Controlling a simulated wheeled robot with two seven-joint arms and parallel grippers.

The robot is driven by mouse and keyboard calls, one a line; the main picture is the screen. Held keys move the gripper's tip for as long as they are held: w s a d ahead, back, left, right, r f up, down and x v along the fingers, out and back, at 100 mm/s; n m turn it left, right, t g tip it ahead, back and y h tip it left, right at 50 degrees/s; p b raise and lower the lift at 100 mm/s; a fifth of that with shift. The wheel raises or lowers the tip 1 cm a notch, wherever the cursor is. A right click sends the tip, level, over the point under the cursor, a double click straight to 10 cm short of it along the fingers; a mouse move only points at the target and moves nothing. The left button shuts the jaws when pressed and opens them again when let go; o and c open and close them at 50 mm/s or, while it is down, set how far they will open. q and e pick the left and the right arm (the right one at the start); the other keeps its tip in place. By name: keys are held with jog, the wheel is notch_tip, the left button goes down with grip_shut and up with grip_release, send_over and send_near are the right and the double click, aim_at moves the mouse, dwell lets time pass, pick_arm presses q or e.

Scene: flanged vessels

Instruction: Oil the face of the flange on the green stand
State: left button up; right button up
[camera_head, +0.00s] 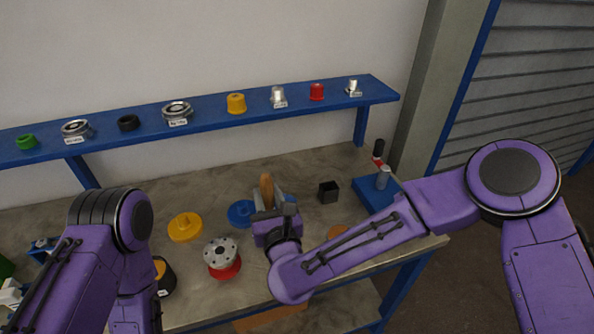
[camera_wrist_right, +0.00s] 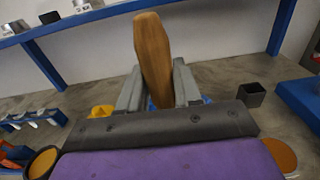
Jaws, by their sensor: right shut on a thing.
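My right gripper (camera_head: 268,209) is shut on a brown wooden handle (camera_head: 266,188), held upright above the table. The handle also shows between the fingers (camera_wrist_right: 159,90) in the right wrist view; its lower end is hidden. A silver flange (camera_head: 220,251) with bolt holes lies face up on a red stand (camera_head: 225,270), left of my right gripper. I see no flange on a green stand; only part of a green thing (camera_head: 5,267) shows at the left edge. My left arm shows at lower left, but its gripper is out of sight.
A yellow disc (camera_head: 185,227) and a blue disc (camera_head: 240,213) lie on the table. A black pot (camera_head: 165,278) with an orange top stands beside my left arm. A black open box (camera_head: 328,191) and a blue tray (camera_head: 365,189) are at right. A blue shelf (camera_head: 215,112) holds several parts.

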jog(key=shift+r+p, duration=0.55)
jog(key=shift+r, duration=0.75)
jog(key=shift+s+a, duration=0.15)
jog(key=shift+s, duration=0.05)
jog(key=d+f+m+h+b, duration=0.1)
jog(key=d+f+b, duration=0.4)
jog(key=d, duration=0.8)
jog(key=d+f+m+h+b, duration=0.2)
jog(key=d+f+h+b, duration=0.2)
jog(key=d+f, duration=0.4)
jog(key=d+b, duration=0.1)
jog(key=d, duration=0.3)
jog(key=shift+d+t, duration=0.3)
jog(key=shift+d, duration=0.1)
jog(key=shift+s+f, duration=0.1)
